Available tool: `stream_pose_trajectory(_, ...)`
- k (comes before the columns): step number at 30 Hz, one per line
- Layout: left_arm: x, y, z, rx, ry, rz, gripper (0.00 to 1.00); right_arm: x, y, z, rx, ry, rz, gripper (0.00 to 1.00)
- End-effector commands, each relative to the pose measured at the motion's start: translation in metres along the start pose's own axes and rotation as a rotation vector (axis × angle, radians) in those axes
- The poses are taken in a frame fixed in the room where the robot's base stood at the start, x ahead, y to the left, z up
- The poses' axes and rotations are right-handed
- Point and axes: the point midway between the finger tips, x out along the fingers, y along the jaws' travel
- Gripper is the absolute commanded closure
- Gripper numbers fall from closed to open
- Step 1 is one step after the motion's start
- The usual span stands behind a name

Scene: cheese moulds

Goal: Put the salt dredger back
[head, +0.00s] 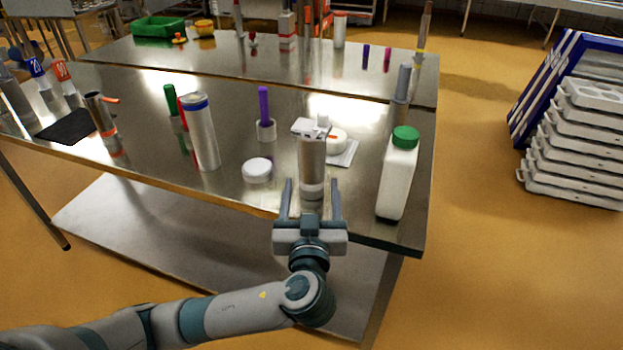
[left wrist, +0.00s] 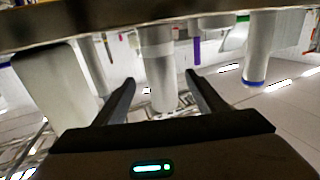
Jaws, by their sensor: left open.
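A metal cylinder with a paler band at its foot and a white top (head: 312,165), which looks like the salt dredger, stands upright near the front edge of the steel table. My left gripper (head: 311,185) is open in front of it, one finger to each side. In the left wrist view, where the scene hangs upside down, the cylinder (left wrist: 160,72) shows between the two open fingers (left wrist: 162,84). I see no finger touching it, and how deep it sits between them is unclear. My right gripper is not in view.
A green-capped white bottle (head: 398,175) stands close on the right. A white round tub (head: 257,170) and a tall blue-rimmed cylinder (head: 201,135) stand left. A purple stick (head: 263,105) and a small white board (head: 344,157) are behind. Stacked trays (head: 580,145) stand at far right.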

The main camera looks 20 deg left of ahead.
Motion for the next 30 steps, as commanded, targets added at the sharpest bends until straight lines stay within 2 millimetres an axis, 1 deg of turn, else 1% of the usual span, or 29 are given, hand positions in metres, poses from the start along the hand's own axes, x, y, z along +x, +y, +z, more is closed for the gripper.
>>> stream_pose_trajectory(1,-0.009,0.0,0.002,-0.005,-0.003,0.001,0.35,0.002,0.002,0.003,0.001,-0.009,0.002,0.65)
stream_pose_trajectory(3,-0.019,0.001,0.002,-0.004,-0.002,0.001,0.35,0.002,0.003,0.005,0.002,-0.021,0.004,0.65)
stream_pose_trajectory(6,-0.029,0.0,0.001,-0.003,-0.001,0.001,0.35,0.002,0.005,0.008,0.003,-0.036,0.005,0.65)
stream_pose_trajectory(9,-0.035,0.0,0.0,-0.001,0.0,0.0,0.35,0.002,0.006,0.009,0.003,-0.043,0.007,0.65)
stream_pose_trajectory(13,-0.038,0.0,-0.001,-0.001,0.0,-0.001,0.35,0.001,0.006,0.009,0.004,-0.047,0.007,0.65)
stream_pose_trajectory(30,-0.037,0.0,0.0,0.0,0.0,-0.001,0.35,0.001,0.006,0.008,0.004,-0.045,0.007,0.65)
